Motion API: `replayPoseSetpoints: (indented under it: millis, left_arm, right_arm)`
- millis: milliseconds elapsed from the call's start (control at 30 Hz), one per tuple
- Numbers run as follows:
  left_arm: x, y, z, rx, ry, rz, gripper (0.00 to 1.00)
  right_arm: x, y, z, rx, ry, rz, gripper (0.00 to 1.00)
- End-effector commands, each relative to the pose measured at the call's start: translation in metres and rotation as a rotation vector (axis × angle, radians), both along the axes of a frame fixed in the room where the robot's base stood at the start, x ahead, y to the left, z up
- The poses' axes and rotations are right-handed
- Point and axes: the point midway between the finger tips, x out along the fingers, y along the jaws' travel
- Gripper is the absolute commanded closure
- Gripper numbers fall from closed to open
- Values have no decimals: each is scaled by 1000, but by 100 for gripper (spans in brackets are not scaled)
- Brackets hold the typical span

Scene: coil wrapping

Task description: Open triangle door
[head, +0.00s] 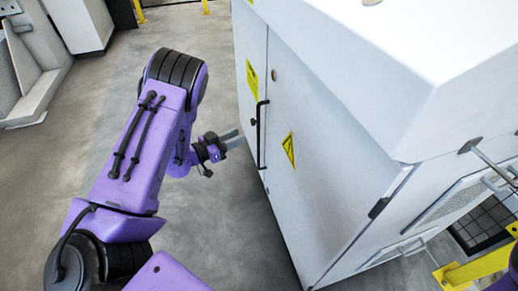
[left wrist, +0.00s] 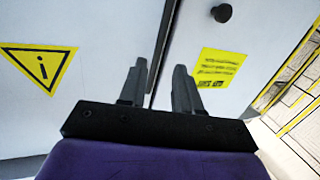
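The triangle door (head: 330,180) is a white cabinet door with a yellow triangle sign (head: 289,149); the sign also shows in the left wrist view (left wrist: 40,64). It looks closed, flush with the door beside it. A black vertical bar handle (head: 261,135) is near the seam at its left edge. My left gripper (head: 238,139) is just left of the handle, pointing at it. In the left wrist view its fingers (left wrist: 158,84) are apart, with a dark line, seam or handle, showing between them. Contact with the handle cannot be told. My right gripper is not in view.
The neighbouring door (head: 249,50) has a yellow rectangular label (left wrist: 217,68) and a black knob (left wrist: 222,12). Grey floor (head: 225,230) left of the cabinet is clear. A vented panel (head: 460,205) and yellow bars (head: 480,265) are at the right.

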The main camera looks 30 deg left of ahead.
Motion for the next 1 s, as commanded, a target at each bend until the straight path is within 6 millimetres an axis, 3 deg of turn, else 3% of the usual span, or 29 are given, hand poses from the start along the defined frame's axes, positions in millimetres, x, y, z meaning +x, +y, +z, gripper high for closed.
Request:
replayPoseSetpoints:
  millis: [33,100,267,700,1000]
  left_arm:
    - [2,8,-12,11,-43,-50,67]
    - [2,13,-5,21,-73,-106,67]
    - [9,12,4,27,-92,-151,67]
    - [83,-30,4,24,-88,-146,67]
    - [91,-35,5,22,-87,-144,67]
  right_arm:
    - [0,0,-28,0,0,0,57]
    - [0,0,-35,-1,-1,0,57]
    - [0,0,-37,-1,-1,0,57]
    - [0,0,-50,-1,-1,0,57]
    - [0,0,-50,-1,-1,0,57]
